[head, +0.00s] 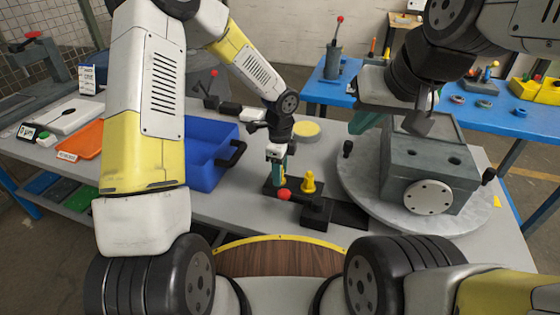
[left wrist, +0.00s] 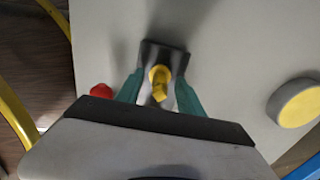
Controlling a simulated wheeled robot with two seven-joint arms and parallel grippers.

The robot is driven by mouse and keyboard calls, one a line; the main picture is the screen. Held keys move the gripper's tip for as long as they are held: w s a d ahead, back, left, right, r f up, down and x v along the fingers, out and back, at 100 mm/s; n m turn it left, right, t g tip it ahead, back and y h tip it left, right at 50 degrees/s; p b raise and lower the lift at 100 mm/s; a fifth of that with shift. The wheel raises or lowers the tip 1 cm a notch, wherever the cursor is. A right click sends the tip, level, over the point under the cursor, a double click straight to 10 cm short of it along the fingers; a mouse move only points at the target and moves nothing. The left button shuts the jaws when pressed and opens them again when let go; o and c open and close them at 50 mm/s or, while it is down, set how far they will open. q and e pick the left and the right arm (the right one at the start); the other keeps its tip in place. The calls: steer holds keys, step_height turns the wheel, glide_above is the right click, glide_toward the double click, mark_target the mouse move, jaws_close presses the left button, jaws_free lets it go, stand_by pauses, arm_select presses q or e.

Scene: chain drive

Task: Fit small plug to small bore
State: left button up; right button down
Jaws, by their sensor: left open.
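In the left wrist view the open fingers (left wrist: 160,88) stand on either side of a yellow plug (left wrist: 160,78), with a gap visible. A second yellow plug (head: 309,182) stands upright on the holder to the right. I cannot tell for certain which plug is the small one.
The housing sits on a round grey turntable (head: 360,190). A red-knobbed lever (head: 284,195) is close to my left gripper. A blue bin (head: 205,165) stands to the left, and a yellow disc (head: 305,129) lies behind. A blue table (head: 340,93) is at the back.

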arm_select(q)
jaws_close()
